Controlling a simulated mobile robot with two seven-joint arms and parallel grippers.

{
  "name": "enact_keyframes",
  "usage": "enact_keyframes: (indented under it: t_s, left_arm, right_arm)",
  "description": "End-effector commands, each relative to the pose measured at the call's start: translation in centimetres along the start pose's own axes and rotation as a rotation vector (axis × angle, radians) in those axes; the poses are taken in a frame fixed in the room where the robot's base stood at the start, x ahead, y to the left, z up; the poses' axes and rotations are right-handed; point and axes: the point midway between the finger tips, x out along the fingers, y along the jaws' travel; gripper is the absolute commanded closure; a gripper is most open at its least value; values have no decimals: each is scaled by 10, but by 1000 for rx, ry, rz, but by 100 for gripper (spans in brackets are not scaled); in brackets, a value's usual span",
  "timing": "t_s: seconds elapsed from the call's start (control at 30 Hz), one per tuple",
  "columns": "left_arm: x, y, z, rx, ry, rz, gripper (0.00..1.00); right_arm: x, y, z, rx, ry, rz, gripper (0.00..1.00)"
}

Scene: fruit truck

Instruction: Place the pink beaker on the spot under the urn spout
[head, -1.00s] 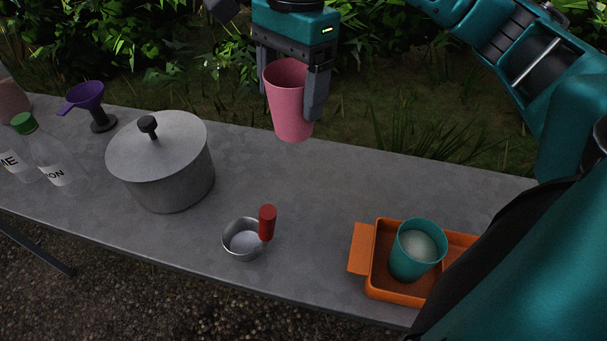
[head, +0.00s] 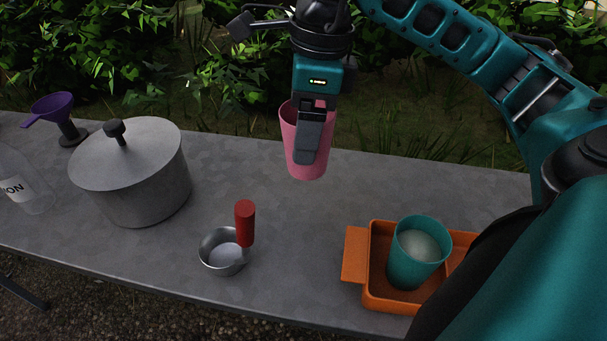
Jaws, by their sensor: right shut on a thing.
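The pink beaker (head: 321,150) is held upright in my right gripper (head: 307,158), whose fingers are shut on its wall. In the picture the beaker overlaps the far part of the grey table (head: 310,240), and it looks raised above it. The near finger hides part of the beaker's front. The urn, its spout and the spot under it are not in view. My left gripper is not in view.
A small metal pan with a red handle (head: 245,224) is at the front. A teal beaker (head: 404,268) stands in an orange tray (head: 354,255) at right.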

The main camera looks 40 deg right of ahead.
Motion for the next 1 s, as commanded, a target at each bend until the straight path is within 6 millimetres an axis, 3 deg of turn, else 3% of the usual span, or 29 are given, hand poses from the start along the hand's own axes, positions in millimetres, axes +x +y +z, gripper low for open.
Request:
enact_keyframes:
  t_s: [0.03,0.1,0.23,0.47,0.7,1.0]
  left_arm:
    - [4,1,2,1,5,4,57]
    - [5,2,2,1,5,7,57]
    - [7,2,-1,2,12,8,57]
    - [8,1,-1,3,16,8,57]
    - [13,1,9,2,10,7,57]
    - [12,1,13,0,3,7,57]
  right_arm:
    - [18,0,-4,1,6,3,56]
    - [35,1,-6,-1,5,3,56]
    - [56,0,-8,-1,3,2,56]
    - [71,0,-9,-2,1,1,56]
    - [105,0,-14,-1,3,2,56]
    - [108,0,-14,-2,0,0,56]
